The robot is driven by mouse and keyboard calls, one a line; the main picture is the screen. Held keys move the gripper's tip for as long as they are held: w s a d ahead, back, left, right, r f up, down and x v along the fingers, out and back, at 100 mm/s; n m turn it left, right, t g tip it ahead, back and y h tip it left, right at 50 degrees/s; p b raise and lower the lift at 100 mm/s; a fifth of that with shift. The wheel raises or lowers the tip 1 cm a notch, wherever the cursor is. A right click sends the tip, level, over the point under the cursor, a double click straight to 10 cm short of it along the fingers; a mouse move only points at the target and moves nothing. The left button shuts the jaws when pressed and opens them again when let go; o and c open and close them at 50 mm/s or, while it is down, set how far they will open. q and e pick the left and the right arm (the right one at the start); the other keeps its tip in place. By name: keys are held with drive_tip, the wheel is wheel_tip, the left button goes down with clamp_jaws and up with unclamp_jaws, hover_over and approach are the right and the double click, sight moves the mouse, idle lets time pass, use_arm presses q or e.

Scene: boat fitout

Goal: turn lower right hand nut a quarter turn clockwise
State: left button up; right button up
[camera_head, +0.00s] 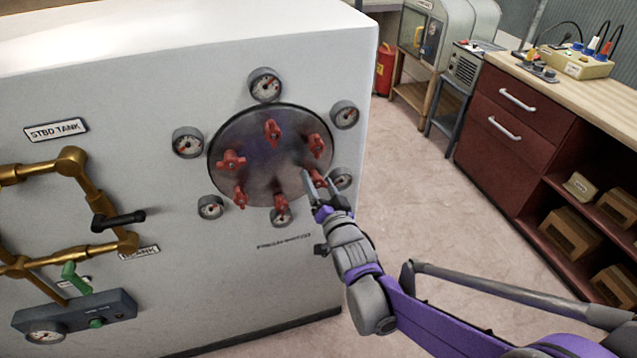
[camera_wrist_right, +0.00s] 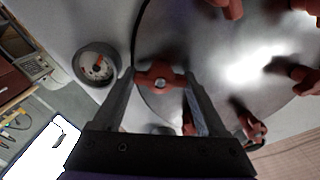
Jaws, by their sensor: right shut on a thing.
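A round grey metal plate (camera_head: 258,178) on the white tank carries several red wing nuts around its edge. My right gripper (camera_head: 319,184) reaches in from the lower right and is shut on the lower right nut (camera_head: 317,177). In the right wrist view the nut (camera_wrist_right: 160,77) sits between the two finger ends of the gripper (camera_wrist_right: 160,82), its wings spanning from finger to finger. The bottom nut (camera_head: 280,203) is just left of my fingers. The upper right nut (camera_head: 316,146) is above them. My left gripper is out of view.
Several dial gauges ring the plate; one gauge (camera_head: 342,178) is right beside my right fingers and shows close in the wrist view (camera_wrist_right: 97,64). Brass pipes (camera_head: 75,165) run on the left of the tank. A workbench (camera_head: 520,110) stands at the right, with open floor between.

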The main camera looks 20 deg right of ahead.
drive_tip(key=m, duration=0.5)
drive_tip(key=shift+m, duration=0.3)
drive_tip(key=m, duration=0.5)
drive_tip(key=shift+d+f+m, duration=0.1)
drive_tip(key=shift+f+m, duration=0.05)
drive_tip(key=shift+m, duration=0.15)
drive_tip(key=o, duration=1.3)
drive_tip(key=shift+s, duration=0.1)
drive_tip(key=s, duration=1)
drive_tip(key=shift+s, duration=0.35)
